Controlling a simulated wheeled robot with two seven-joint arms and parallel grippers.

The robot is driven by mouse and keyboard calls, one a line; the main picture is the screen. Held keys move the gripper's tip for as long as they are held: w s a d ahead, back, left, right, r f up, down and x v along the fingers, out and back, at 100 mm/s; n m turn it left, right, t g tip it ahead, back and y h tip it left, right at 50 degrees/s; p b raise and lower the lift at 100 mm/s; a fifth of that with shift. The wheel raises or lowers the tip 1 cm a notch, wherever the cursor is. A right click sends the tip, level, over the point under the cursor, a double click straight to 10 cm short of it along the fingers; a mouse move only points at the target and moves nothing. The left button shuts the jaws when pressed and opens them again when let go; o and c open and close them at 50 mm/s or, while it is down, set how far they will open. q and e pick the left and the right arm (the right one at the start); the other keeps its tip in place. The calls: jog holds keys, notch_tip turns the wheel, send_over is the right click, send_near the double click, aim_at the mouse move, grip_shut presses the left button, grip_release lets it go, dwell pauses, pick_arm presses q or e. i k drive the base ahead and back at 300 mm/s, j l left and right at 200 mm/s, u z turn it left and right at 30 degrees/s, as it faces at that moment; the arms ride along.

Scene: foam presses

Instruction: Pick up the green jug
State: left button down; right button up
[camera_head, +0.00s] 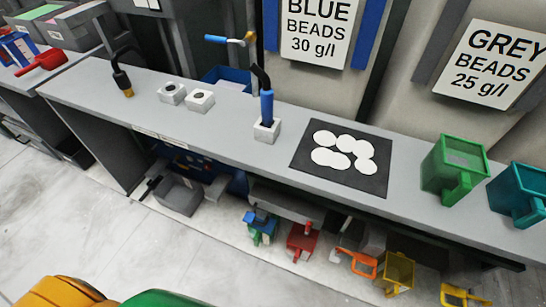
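The green jug (440,172) stands upright on the grey bench top at the right of the head view. It is square and open at the top, with its handle on the near side, toward the bench's front edge. Nothing touches it that I can see. Neither of my grippers is in view.
A teal jug (508,205) stands just right of the green one. A black mat (378,185) with white discs lies to its left. A blue-handled tool stands in a white block (267,132). Several coloured jugs, including a yellow one (398,272), sit below the bench (225,130).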

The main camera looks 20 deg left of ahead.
aim_at(265, 234)
jog(key=k+l+u, duration=0.25)
jog(key=u, duration=0.15)
jog(key=k+l+u, duration=0.15)
jog(key=u, duration=0.25)
jog(key=k, duration=0.1)
